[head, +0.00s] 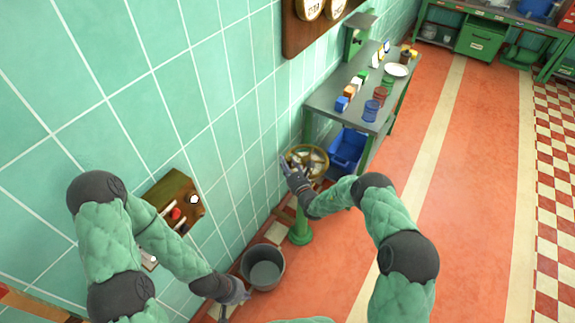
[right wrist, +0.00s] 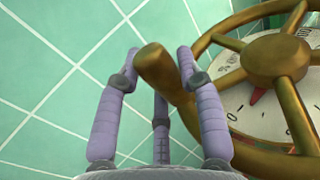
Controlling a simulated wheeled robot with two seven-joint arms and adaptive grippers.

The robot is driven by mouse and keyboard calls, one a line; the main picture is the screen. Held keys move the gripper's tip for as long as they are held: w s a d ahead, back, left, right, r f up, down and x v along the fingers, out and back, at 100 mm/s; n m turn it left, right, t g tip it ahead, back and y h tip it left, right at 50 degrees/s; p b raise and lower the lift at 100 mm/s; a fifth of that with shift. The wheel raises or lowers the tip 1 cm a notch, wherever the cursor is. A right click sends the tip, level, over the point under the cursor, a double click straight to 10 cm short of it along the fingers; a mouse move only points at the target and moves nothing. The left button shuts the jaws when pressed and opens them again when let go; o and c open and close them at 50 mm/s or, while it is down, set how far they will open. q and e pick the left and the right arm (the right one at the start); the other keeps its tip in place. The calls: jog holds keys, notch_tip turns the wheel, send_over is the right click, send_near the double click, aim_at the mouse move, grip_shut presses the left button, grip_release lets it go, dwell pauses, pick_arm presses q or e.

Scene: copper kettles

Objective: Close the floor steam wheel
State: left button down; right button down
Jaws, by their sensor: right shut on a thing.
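The steam wheel (head: 318,161) is a brass spoked handwheel on a green floor pedestal (head: 301,230) beside the tiled wall. In the right wrist view the wheel's hub (right wrist: 277,58) and spokes lie over a pale dial (right wrist: 245,110) with a red mark. My right gripper (head: 287,164) is at the wheel's left edge. Its fingers, in the right wrist view (right wrist: 158,62), are shut on the wheel's brass handle (right wrist: 155,66), one finger on each side. My left gripper (head: 236,301) hangs low near a grey bucket; its fingers are too unclear to tell their state.
The grey bucket (head: 264,267) stands on the floor by the wall. A metal workbench (head: 335,103) with jars and small blocks stands behind the wheel, with a blue crate (head: 346,150) below. The red floor at right is clear.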

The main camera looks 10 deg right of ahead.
jog(key=shift+a, duration=0.2)
jog(key=shift+f, duration=0.1)
jog(key=c, duration=0.8)
grip_release()
jog(key=shift+w, duration=0.1)
jog(key=shift+o, duration=0.2)
jog(key=shift+d, duration=0.15)
jog(key=shift+s+d, duration=0.1)
jog(key=shift+s, duration=0.3)
jog(key=v, duration=1.1)
jog(key=shift+s, duration=0.15)
